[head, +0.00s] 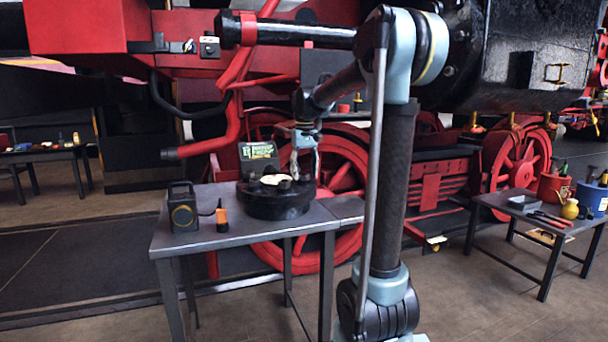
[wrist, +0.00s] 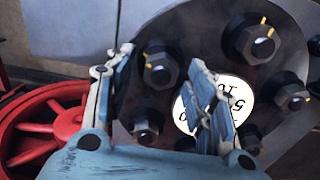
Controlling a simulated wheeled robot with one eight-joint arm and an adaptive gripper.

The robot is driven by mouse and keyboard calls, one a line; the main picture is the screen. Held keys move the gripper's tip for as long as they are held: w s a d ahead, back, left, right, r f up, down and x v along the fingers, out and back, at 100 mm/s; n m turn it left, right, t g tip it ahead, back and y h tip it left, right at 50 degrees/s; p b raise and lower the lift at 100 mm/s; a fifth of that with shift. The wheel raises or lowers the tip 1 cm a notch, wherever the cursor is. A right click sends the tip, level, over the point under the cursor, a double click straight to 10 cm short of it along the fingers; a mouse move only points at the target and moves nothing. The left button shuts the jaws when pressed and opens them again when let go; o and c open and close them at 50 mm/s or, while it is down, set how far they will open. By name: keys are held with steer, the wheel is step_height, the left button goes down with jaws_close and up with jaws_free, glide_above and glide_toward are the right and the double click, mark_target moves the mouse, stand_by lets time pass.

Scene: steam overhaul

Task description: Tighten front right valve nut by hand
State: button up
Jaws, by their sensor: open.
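The valve (head: 275,204) is a dark round body on the grey workbench, with a white dial (head: 276,179) on top. The wrist view shows several dark hex nuts around the dial (wrist: 232,98), some with yellow marks. My gripper (head: 304,168) points down over the valve's right part in the head view. Its blue fingers are open and empty in the wrist view (wrist: 163,60). One nut (wrist: 160,70) shows between the fingertips; whether they touch it I cannot tell. Another nut (wrist: 145,132) shows lower between the fingers. The fingers partly hide the dial. I cannot tell which nut is front right.
On the workbench (head: 222,238), a dark box-shaped device (head: 183,207) and an orange-black object (head: 221,216) stand left of the valve. A dark sign (head: 259,156) stands behind it. Red locomotive wheels (head: 335,170) are close behind. A second table (head: 520,208) with tools and pots stands right.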

step_height(320, 180, up, 12)
steer(key=shift+f, duration=0.15)
stand_by(0.3)
steer(key=s+d+f+m, duration=0.1)
steer(key=s+d+f, duration=0.2)
steer(key=s+f, duration=0.7)
steer(key=s+d+f+m+t, duration=0.1)
steer(key=s+d+f, duration=0.3)
steer(key=s+f, duration=0.7)
steer(key=s+d+f+t, duration=0.1)
steer(key=s+d+f, duration=0.3)
steer(key=s+f, duration=0.7)
steer(key=shift+s+d+f+m, duration=0.15)
steer(key=shift+s+f+m, duration=0.2)
steer(key=shift+s, duration=0.65)
steer(key=shift+r, duration=0.1)
steer(key=shift+w+f, duration=0.2)
steer(key=shift+w, duration=0.25)
